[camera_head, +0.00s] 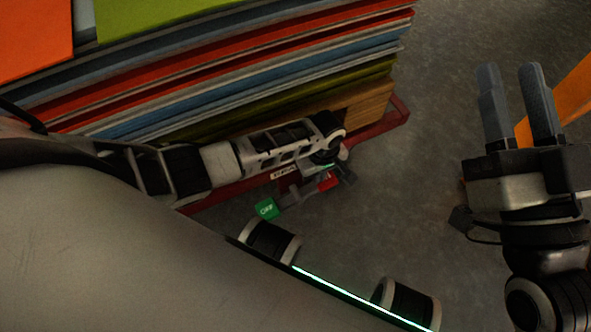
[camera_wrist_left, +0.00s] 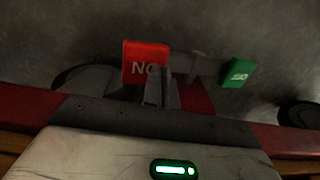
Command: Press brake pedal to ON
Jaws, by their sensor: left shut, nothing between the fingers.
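The red pedal (camera_head: 328,182) sits low beside the trolley's red frame, partly hidden by my left gripper in the head view. In the left wrist view the red pedal (camera_wrist_left: 146,55) carries white letters, read as "NO" from this side. The green pedal (camera_head: 265,208), marked OFF, is at the other end of the grey lever; it also shows in the left wrist view (camera_wrist_left: 238,73). My left gripper (camera_wrist_left: 163,72) is shut and empty, its fingertips overlapping the red pedal's edge; contact is unclear. My right gripper (camera_head: 508,72) is open and empty, far to the right.
The red trolley frame (camera_head: 400,112) carries a tall stack of coloured sheets (camera_head: 230,60) close behind my left arm. An orange surface (camera_head: 574,92) is behind my right gripper. Grey floor (camera_head: 430,190) lies clear between the two grippers.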

